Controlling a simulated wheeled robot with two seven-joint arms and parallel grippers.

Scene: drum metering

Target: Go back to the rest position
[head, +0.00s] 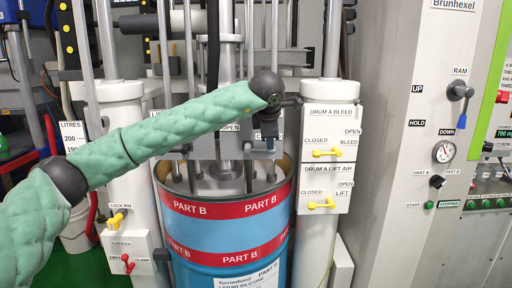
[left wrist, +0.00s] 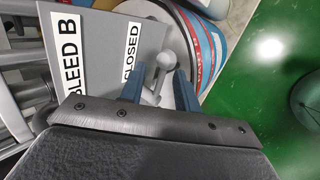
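My left arm reaches across the head view from the left, and my left gripper (head: 268,132) is small and dark there, in front of the drum press. In the left wrist view, its two blue fingers (left wrist: 158,90) stand apart. A pale grey lever with a round knob (left wrist: 167,60) shows between them, with gaps visible at its sides. Whether a finger touches it I cannot tell. The lever is by a grey plate (left wrist: 95,45) lettered "BLEED B" and "CLOSED". My right gripper is in neither view.
A blue drum (head: 225,235) with red "PART B" bands stands below my arm. A white column (head: 318,235) carries panels with yellow levers (head: 327,154). A grey control cabinet (head: 400,130) with a RAM lever (head: 460,91) stands at the right. Green floor (left wrist: 270,90) is open beside the drum.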

